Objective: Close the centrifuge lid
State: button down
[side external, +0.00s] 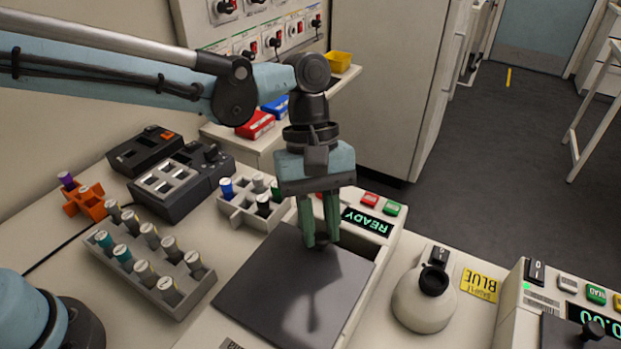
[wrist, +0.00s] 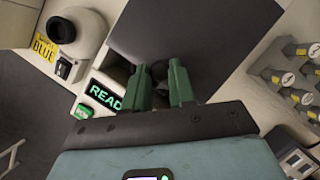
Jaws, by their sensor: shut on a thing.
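The centrifuge (side external: 375,262) is a pale box with a lit READY display and red and green buttons. Its dark grey square lid (side external: 290,290) lies nearly flat over the top; whether it is fully seated is unclear. My gripper (side external: 319,240) points down at the lid's edge by the display, its green fingers shut on a small dark knob (side external: 323,243) that they mostly hide. In the wrist view the fingers (wrist: 161,70) stand at the lid (wrist: 190,35), close to the READY display (wrist: 106,93). A dark gap shows beside the lid there.
A tube rack (side external: 150,262) stands left of the centrifuge, with a smaller rack (side external: 245,205) behind. A round white device (side external: 425,305) with a black cup stands to the right, by a yellow BLUE label (side external: 480,283). Another panelled device (side external: 570,300) is at far right.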

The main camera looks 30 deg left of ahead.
jog(key=shift+w, duration=2.6)
jog(key=c, duration=0.9)
grip_release()
jog(key=shift+c, duration=0.2)
jog(key=v, duration=1.2)
jog(key=shift+a, duration=0.1)
